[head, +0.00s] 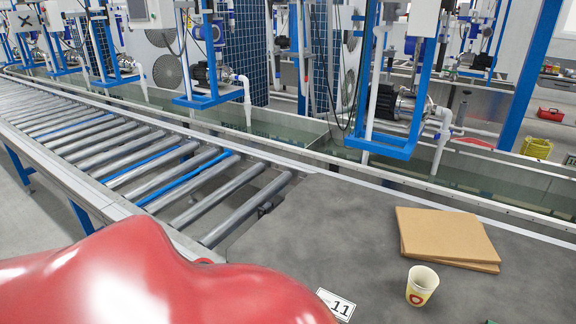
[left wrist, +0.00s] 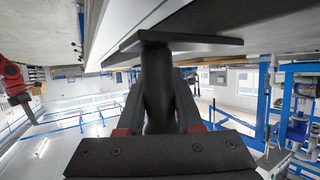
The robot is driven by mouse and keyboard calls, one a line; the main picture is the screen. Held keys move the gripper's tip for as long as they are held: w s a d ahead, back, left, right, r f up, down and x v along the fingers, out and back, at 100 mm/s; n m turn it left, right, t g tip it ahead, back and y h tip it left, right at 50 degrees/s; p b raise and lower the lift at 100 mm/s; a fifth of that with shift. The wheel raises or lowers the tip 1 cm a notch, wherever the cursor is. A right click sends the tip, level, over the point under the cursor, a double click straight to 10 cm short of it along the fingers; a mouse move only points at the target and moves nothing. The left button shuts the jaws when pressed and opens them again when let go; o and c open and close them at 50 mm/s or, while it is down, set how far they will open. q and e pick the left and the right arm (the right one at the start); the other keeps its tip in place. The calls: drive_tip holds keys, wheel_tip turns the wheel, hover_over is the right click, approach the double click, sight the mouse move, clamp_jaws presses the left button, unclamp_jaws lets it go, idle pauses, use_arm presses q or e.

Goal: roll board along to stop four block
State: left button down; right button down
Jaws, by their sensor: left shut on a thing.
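A dark grey board (head: 330,235) lies level at the end of the visible rollers in the head view. It bears a white tag marked 11 (head: 336,305). In the left wrist view, which looks upside down, my left gripper (left wrist: 158,122) is shut around a dark handle (left wrist: 157,75) with a flat plate at its end, against the pale edge of a broad surface. In the head view my red arm covers the lower left, and neither gripper shows. My right gripper (left wrist: 20,96) seems to show small at the left of the wrist view. No stop block can be made out.
Stacked brown sheets (head: 445,238) and a paper cup (head: 421,286) stand on the board. The roller conveyor (head: 130,150) runs away to the upper left, its visible rollers clear. A water trough (head: 290,128) and blue-framed pump stands (head: 390,148) line its far side.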

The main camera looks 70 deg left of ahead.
use_arm(q)
drive_tip(key=shift+s+a+f, duration=0.2)
drive_tip(key=shift+s+a, duration=0.7)
drive_tip(key=shift+a, duration=0.25)
drive_tip(key=shift+a+r, duration=0.15)
drive_tip(key=shift+a, duration=0.05)
drive_tip(key=shift+s, duration=0.1)
drive_tip(key=c, duration=1)
unclamp_jaws()
drive_tip(key=o, duration=0.5)
drive_tip(key=shift+s+a, duration=0.2)
drive_tip(key=shift+a, duration=0.1)
drive_tip(key=shift+w+d, duration=0.1)
drive_tip(key=shift+w, duration=0.1)
